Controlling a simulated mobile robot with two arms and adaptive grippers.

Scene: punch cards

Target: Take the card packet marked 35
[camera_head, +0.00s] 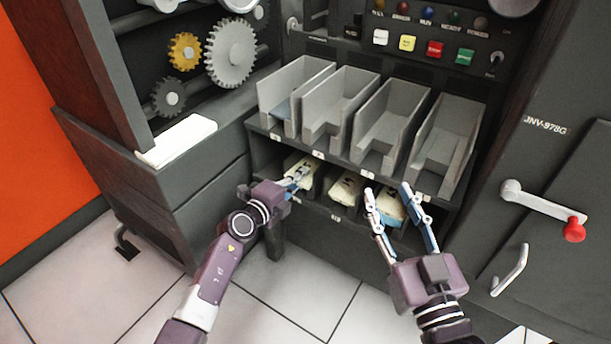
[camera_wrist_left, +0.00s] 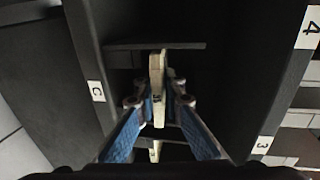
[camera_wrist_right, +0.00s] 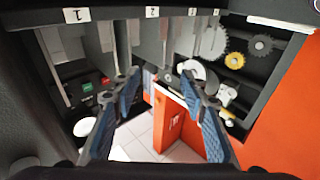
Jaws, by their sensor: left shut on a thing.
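Cream card packets lie in the lower shelf (camera_head: 322,207) under the grey trays: a left packet (camera_head: 303,170), a middle packet (camera_head: 346,189) and a right packet (camera_head: 391,210). Their marks are too small to read, so I cannot tell which is 35. My left gripper (camera_head: 299,180) reaches into the left compartment and is shut on the left packet. In the left wrist view this packet (camera_wrist_left: 158,85) stands edge-on between the fingertips. My right gripper (camera_head: 388,191) is open and empty in front of the right packet, partly hiding it. Its spread fingers also show in the right wrist view (camera_wrist_right: 157,85).
Several grey open trays (camera_head: 335,105) stand in a row above the shelf. A dark shelf lip (camera_head: 350,170) with number labels runs between the levels. At right a cabinet carries a red-knobbed crank (camera_head: 543,206). Gears (camera_head: 230,55) are at upper left. Tiled floor in front is free.

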